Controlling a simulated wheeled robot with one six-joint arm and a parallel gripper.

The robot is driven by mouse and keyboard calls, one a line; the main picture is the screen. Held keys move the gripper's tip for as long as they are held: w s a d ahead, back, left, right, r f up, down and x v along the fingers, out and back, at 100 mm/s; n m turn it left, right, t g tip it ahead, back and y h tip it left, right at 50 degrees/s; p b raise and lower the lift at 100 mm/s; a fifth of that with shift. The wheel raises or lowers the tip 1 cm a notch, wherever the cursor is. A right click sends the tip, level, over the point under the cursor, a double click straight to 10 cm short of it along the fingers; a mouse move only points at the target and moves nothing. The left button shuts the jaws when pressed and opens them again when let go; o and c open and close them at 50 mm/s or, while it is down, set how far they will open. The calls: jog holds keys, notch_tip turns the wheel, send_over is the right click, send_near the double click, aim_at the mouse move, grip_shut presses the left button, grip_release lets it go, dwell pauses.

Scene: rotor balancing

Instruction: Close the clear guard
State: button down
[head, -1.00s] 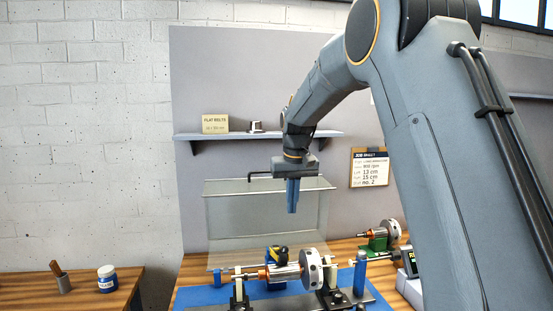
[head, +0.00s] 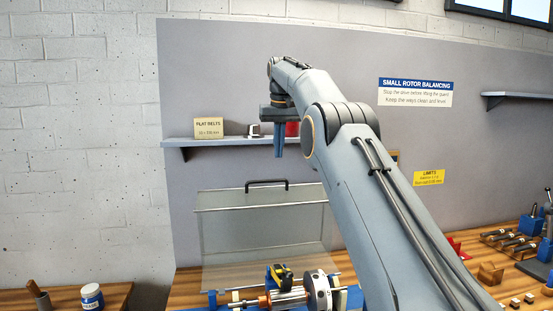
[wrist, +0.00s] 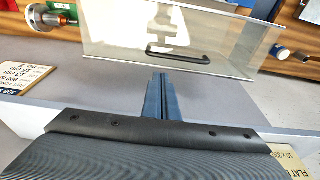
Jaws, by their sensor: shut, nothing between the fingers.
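The clear guard (head: 262,222) stands raised behind the rotor, its panel upright in the head view. Its black handle (head: 267,184) sits on the top edge. The wrist view shows the guard panel (wrist: 115,38) and handle (wrist: 180,56) beyond the fingertips. My gripper (head: 279,155) is shut and empty, fingers pointing down, above the handle in the head picture. In the wrist view my gripper (wrist: 161,76) is apart from the handle, with a visible gap. The rotor (head: 318,291) lies on its stand in front of the guard, partly cut off by the picture's lower edge.
A wall shelf (head: 185,143) with a flat belts card (head: 208,128) and small items is close to my gripper. A grease jar (head: 91,297) stands on the left bench. Tools and blocks lie on the right bench.

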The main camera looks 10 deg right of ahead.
jog(key=p, duration=0.3)
send_over(277, 191)
jog(key=x, duration=0.3)
jog(key=s+x, duration=0.1)
jog(key=x, duration=0.4)
jog(key=shift+s+d+f, duration=0.1)
jog(key=shift+s+f, duration=0.1)
jog(key=shift+f, duration=0.35)
jog(key=shift+b, duration=0.35)
